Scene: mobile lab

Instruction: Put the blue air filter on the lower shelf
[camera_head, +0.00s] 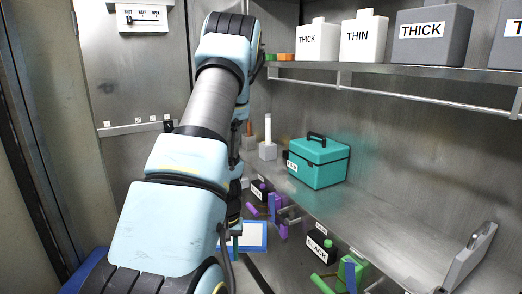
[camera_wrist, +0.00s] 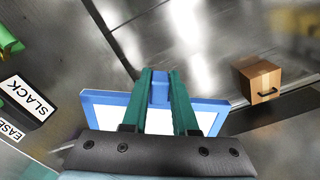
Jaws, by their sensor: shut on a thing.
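The blue air filter has a blue frame around a white panel. In the head view the filter (camera_head: 265,237) shows low, just right of my arm, partly hidden by it. In the wrist view my gripper (camera_wrist: 160,78) has its two teal fingers shut on a blue tab of the filter (camera_wrist: 212,103). The filter's panel spreads out on both sides behind the fingers. The lower shelf (camera_head: 385,215) is the metal surface running along the right wall, below the upper shelf. The filter is left of this shelf's edge in the head view.
A teal toolbox (camera_head: 318,163) and a white post on a block (camera_head: 267,150) stand on the lower shelf. A black SLACK container (camera_head: 319,245), green clamp (camera_head: 350,270) and purple pieces (camera_head: 276,208) line its near edge. The upper shelf (camera_head: 400,72) holds labelled jugs. A wooden box (camera_wrist: 259,81) shows in the wrist view.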

